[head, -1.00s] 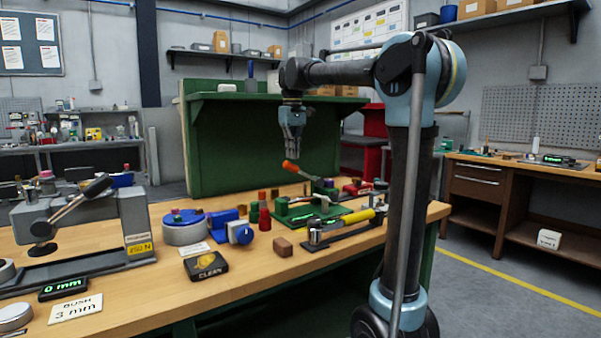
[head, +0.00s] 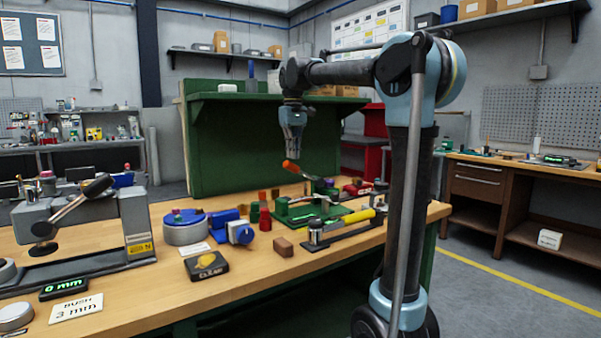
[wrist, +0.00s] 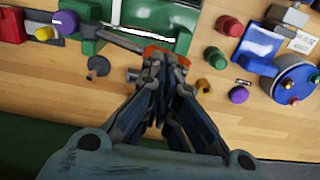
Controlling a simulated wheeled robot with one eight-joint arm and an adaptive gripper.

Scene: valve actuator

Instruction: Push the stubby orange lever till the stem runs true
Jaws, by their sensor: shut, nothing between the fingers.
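The stubby orange lever (head: 290,167) angles up from a green fixture (head: 310,210) on the bench, orange grip at its upper end and grey bar running down to the right. My gripper (head: 297,168) is shut and empty, pointing down with its fingertips right beside the orange grip. In the wrist view my fingertips (wrist: 166,62) overlap the orange grip (wrist: 158,49) and partly hide it. The grey bar (wrist: 120,40) runs up-left from it. I cannot tell whether fingers and lever touch. The stem cannot be made out clearly.
A yellow-handled tool (head: 352,217) lies in front of the fixture. Red and green cylinders, a blue device (head: 240,232) and a brown block (head: 283,247) stand to its left. A green back panel (head: 240,145) rises behind. Bare bench shows below my gripper in the wrist view.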

